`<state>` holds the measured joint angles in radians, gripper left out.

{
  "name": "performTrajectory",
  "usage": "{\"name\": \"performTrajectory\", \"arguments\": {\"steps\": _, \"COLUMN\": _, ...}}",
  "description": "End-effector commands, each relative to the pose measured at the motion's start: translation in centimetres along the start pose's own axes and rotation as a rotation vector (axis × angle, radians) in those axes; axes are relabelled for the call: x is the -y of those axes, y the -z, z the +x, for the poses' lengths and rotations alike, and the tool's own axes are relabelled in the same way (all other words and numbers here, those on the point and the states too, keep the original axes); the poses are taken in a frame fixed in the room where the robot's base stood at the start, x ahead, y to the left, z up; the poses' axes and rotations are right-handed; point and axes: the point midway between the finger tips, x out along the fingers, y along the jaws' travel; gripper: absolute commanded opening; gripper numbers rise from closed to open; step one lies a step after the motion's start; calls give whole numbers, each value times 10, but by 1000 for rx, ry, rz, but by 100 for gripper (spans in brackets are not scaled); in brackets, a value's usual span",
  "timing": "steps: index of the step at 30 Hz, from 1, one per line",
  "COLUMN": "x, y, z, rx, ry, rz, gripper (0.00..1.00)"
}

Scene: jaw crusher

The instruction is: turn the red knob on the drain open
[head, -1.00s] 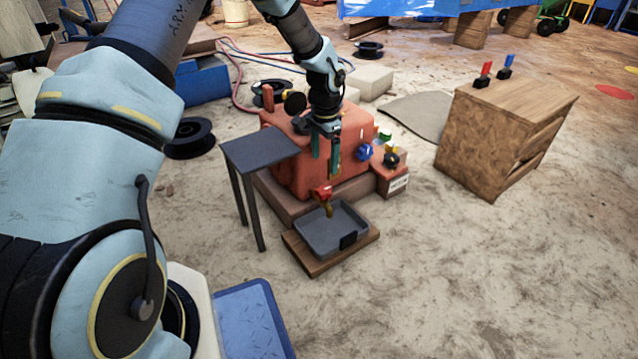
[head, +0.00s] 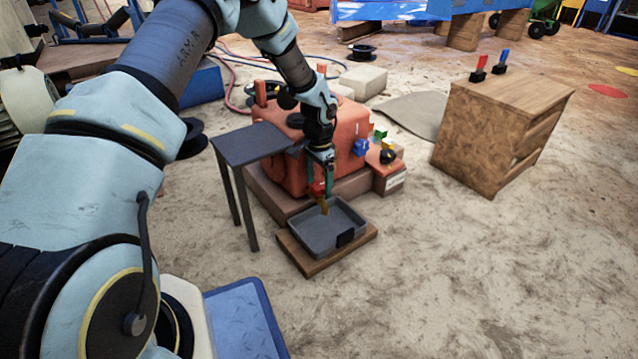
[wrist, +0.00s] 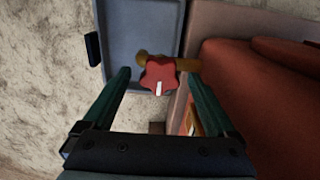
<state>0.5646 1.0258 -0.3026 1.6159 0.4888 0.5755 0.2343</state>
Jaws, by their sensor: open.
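The red knob (wrist: 160,76) is star-shaped with a white mark, on a brass drain (wrist: 187,65). In the wrist view it lies between and just beyond the fingertips of my open gripper (wrist: 157,80); I cannot tell whether a finger touches it. In the head view the red knob (head: 317,188) is partly hidden by my gripper (head: 322,180), which points down over it. The brass spout (head: 324,207) hangs over a grey tray (head: 312,247) on a wooden board.
The orange machine body (head: 290,160) stands behind the drain, with a blue knob (head: 361,147) at its right. A dark side table (head: 250,145) stands left of my gripper. A wooden cabinet (head: 490,135) is at right. The front floor is clear.

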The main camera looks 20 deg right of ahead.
Motion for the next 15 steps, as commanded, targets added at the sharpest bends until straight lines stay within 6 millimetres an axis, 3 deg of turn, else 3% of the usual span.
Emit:
{"name": "performTrajectory", "arguments": {"steps": 2, "x": 0, "y": 0, "z": 0, "rx": 0, "ry": 0, "rz": 0, "gripper": 92}}
{"name": "performTrajectory", "arguments": {"steps": 15, "x": 0, "y": 0, "z": 0, "rx": 0, "ry": 0, "rz": 0, "gripper": 42}}
